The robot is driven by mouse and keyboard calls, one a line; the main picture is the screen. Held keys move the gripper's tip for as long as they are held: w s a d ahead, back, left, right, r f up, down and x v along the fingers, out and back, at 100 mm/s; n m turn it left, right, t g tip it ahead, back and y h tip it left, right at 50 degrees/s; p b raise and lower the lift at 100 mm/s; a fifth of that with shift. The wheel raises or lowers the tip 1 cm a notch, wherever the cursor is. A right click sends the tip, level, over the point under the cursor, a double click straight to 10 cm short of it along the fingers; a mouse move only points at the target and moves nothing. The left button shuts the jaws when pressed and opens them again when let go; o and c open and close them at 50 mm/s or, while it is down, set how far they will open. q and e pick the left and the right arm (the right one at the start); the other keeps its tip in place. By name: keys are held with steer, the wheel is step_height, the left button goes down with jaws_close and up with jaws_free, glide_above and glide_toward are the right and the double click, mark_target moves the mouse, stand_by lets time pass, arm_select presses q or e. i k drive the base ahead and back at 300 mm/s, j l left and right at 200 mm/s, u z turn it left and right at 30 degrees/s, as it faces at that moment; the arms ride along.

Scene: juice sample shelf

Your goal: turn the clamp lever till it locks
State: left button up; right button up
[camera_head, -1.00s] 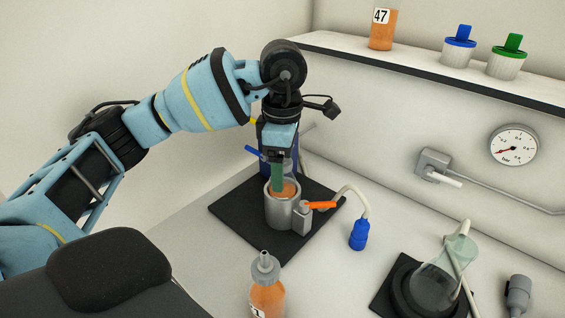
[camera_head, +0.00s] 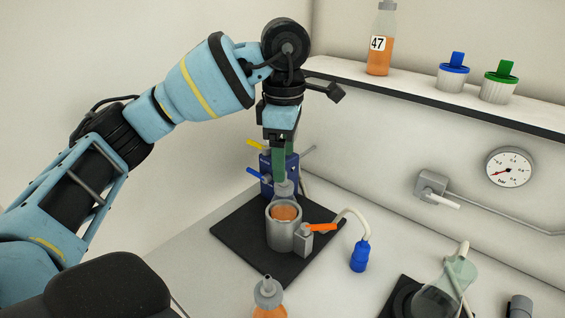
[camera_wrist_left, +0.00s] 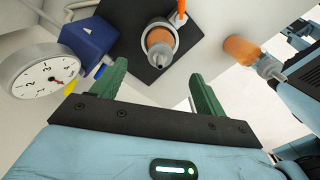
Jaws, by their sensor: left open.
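The orange clamp lever (camera_head: 321,228) sits on a small metal block at the right side of a metal cup (camera_head: 279,238) and points to the right. It shows partly at the top edge of the left wrist view (camera_wrist_left: 178,14). A bottle of orange liquid (camera_head: 285,212) with a grey nozzle stands in the cup; it also shows in the left wrist view (camera_wrist_left: 158,38). My left gripper (camera_head: 284,176), with green fingers, is above the bottle. Its fingers are apart with nothing between them, clear of the lever. My right gripper is not in view.
The cup stands on a black mat (camera_head: 236,232). A blue device (camera_head: 293,172) with yellow and blue handles is behind it. A blue connector (camera_head: 359,256) hangs on a pale hose at right. Another orange bottle (camera_head: 269,298) is in front. A flask (camera_head: 444,290) stands front right.

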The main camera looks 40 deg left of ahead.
mark_target(305, 228)
steer(key=k, duration=1)
